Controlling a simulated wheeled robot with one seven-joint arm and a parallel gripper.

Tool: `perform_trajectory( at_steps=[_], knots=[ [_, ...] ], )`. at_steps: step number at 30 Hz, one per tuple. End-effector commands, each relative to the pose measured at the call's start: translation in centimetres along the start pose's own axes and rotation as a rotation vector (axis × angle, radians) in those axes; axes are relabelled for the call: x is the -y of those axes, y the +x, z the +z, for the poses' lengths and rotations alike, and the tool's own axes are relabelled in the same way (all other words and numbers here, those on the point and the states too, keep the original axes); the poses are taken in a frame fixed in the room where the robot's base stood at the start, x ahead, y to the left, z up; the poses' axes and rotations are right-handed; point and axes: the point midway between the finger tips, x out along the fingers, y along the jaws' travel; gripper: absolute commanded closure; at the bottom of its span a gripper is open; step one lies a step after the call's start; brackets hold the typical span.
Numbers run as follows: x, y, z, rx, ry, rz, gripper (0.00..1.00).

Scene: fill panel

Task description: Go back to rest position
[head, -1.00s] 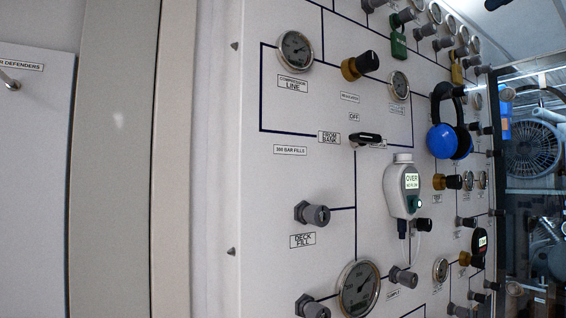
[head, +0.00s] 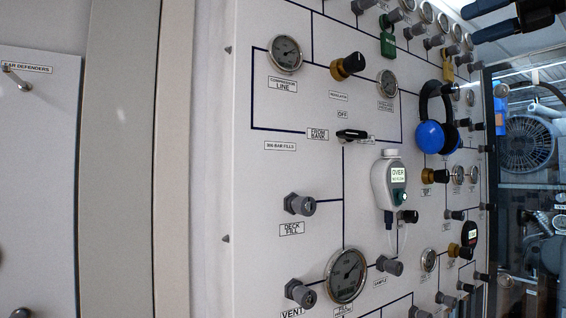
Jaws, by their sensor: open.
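My gripper (head: 484,21) shows at the top right corner of the head view as dark fingers pointing left. It is open, with a gap between the fingers and nothing seen in it. It appears in front of the upper right part of the white fill panel (head: 262,200). Most of my arm is out of view.
Blue ear defenders (head: 431,136) hang on the panel. A white analyser (head: 389,182) with a lit screen is mounted left of them. Gauges, knobs and a green padlock (head: 388,45) stick out. An empty hook (head: 17,79) is at far left; a fan (head: 530,145) is at right.

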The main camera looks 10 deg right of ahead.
Motion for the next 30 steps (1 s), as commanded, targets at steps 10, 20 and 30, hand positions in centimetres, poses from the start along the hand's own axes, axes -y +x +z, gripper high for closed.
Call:
perform_trajectory(
  at_steps=[10, 20, 30],
  knots=[
    [0.8, 5.8, -10.5, 0.150, 0.258, 0.307, 0.18],
    [-0.8, 10.1, -22.1, 0.322, 0.591, 0.584, 0.18],
    [-4.0, 12.2, -34.4, 0.492, 0.981, 0.776, 0.18]
  ],
)
